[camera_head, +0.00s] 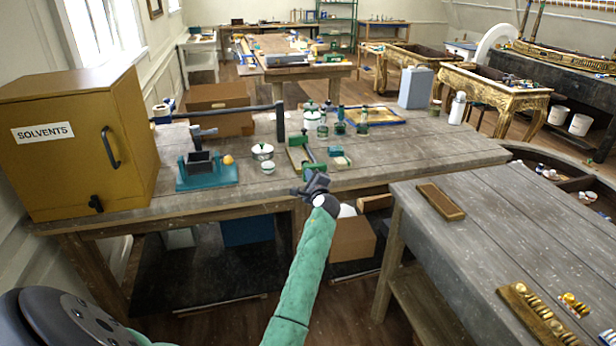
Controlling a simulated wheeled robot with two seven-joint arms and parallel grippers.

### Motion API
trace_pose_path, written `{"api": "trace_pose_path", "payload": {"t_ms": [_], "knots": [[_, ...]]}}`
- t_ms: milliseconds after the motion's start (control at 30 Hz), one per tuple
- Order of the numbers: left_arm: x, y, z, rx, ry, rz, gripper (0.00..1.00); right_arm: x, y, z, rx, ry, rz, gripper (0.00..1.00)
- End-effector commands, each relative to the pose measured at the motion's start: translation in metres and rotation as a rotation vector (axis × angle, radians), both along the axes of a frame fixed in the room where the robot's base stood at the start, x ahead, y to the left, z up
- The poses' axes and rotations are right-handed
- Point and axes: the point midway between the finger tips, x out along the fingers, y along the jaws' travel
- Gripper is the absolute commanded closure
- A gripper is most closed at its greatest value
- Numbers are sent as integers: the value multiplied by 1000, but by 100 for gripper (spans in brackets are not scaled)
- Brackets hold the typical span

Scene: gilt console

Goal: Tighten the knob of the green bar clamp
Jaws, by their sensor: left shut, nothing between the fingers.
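The green bar clamp (297,157) lies on the grey wooden workbench (420,155), near the middle of its front part. Its near end, a green block, sits close to the front edge. The knob is too small, or too hidden by my gripper, to make out. My left gripper (309,187) is at the front edge, right by the clamp's near end. Its fingers are shut with nothing between them. I cannot tell whether they touch the clamp. My right gripper is not in view.
A teal stand with a dark box (200,163) and white lidded pots (262,152) stand left of the clamp. Green glass jars (340,128) stand behind. A yellow solvents cabinet (75,140) fills the bench's left end. Another table (480,230) stands at right.

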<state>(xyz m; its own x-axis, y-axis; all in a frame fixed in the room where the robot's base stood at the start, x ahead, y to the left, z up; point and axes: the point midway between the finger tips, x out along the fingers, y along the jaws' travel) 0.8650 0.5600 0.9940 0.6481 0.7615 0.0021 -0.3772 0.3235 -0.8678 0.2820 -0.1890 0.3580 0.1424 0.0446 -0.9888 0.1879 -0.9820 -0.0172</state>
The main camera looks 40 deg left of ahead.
Motion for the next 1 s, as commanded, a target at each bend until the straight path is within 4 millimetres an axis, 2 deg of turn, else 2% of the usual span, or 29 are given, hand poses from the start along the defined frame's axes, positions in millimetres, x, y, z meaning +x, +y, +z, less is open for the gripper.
{"api": "trace_pose_path", "payload": {"t_ms": [33, 367, 767, 1000], "knots": [[3, -9, -8, -8, 7, -12, 100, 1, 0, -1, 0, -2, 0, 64], [3, -9, -9, -9, 7, -12, 100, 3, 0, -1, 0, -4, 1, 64], [-1, -6, -1, -8, 8, -11, 100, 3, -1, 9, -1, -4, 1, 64], [-14, -17, 1, -6, 7, -8, 100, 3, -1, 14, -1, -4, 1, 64]]}}
